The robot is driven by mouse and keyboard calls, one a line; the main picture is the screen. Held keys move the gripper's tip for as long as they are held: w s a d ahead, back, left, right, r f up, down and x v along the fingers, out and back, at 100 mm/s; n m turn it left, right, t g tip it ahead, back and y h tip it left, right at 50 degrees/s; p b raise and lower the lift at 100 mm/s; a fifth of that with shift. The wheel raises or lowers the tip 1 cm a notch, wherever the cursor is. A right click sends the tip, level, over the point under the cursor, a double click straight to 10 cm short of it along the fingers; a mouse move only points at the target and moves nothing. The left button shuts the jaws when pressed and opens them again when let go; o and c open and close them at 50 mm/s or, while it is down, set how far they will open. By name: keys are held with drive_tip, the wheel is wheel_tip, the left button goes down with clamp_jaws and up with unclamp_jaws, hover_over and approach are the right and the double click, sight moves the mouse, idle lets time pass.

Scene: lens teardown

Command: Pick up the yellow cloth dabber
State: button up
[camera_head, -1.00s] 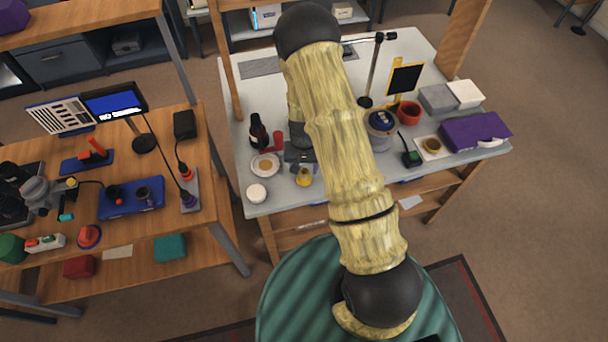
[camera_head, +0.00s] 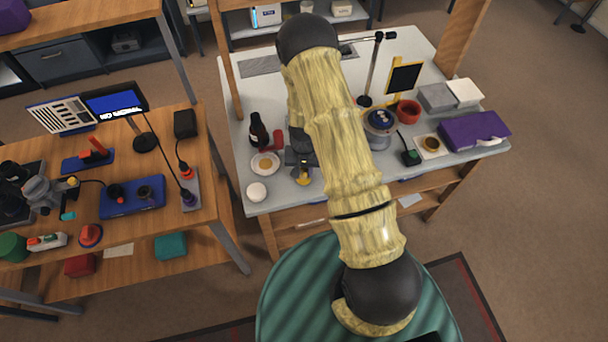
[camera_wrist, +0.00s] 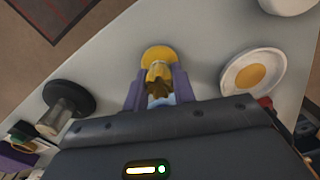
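The yellow cloth dabber (camera_wrist: 158,58) stands between my gripper's two purple fingers in the wrist view. It has a rounded yellow head and a folded or ridged part nearer my palm. My gripper (camera_wrist: 160,80) is open, with one finger on each side of it; I see no clear contact. In the head view the dabber (camera_head: 304,180) shows at the front edge of the grey-white bench, and my gripper (camera_head: 303,163) is right over it, partly hidden by my arm.
A white dish with a yellow-brown disc (camera_head: 264,163) and a round white item (camera_head: 257,192) lie left of the dabber. A dark bottle (camera_head: 258,131) stands behind them. A black disc with a grey post (camera_wrist: 68,98) is at the left in the wrist view.

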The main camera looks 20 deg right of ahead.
sight(304, 169)
drive_tip(key=shift+c, duration=1)
wheel_tip(304, 169, up, 10)
drive_tip(key=shift+b, duration=0.95)
drive_tip(key=shift+s, duration=0.1)
